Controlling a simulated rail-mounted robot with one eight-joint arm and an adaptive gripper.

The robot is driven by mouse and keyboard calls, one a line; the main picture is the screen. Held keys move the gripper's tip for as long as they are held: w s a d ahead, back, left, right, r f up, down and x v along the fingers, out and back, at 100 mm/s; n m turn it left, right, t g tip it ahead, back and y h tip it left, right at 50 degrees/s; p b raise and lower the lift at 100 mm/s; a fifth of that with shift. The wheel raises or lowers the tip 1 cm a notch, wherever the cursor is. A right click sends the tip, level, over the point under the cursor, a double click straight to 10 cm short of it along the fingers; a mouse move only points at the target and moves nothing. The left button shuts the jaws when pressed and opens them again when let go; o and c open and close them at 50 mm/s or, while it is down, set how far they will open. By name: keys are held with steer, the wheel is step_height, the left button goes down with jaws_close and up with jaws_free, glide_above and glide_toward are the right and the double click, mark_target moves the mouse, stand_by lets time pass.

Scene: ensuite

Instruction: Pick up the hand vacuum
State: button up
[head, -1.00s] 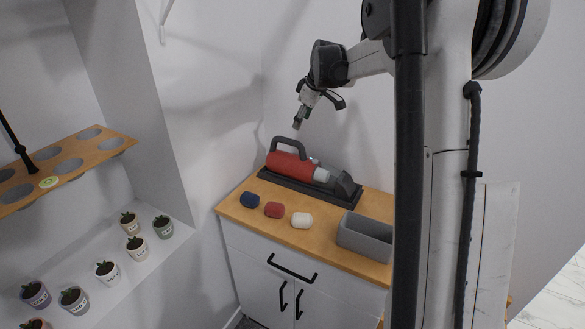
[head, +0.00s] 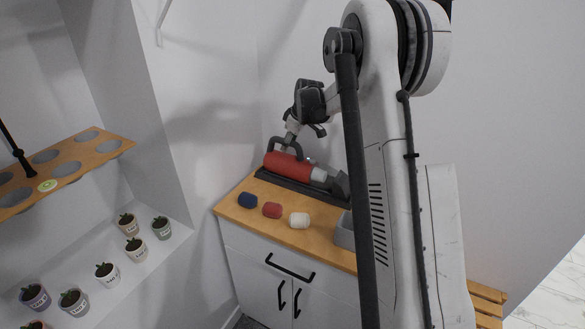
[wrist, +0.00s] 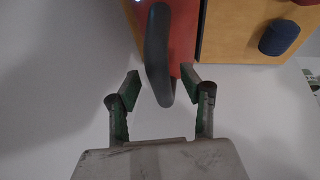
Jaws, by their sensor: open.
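The hand vacuum (head: 287,166) has a red body, a dark looped handle and a grey-white front. It lies on a dark base (head: 297,187) on the wooden cabinet top, against the wall. My gripper (head: 292,142) is at the handle in the head view. In the wrist view, my gripper (wrist: 161,82) is open, with one finger on each side of the dark handle (wrist: 158,50). The handle's end reaches between the fingertips. The right fingertip looks very close to the handle; I cannot tell whether it touches. The red body (wrist: 183,35) shows behind the handle.
Blue (head: 247,200), red (head: 272,210) and white (head: 299,220) small rounded items stand in front of the vacuum. My arm partly hides a grey bin (head: 345,232) at right. Potted plants (head: 107,274) stand on a white ledge at left, below a wooden holed shelf (head: 65,165).

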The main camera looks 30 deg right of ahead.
steer(key=shift+w+f, duration=0.15)
steer(key=shift+f, duration=0.2)
jaws_close()
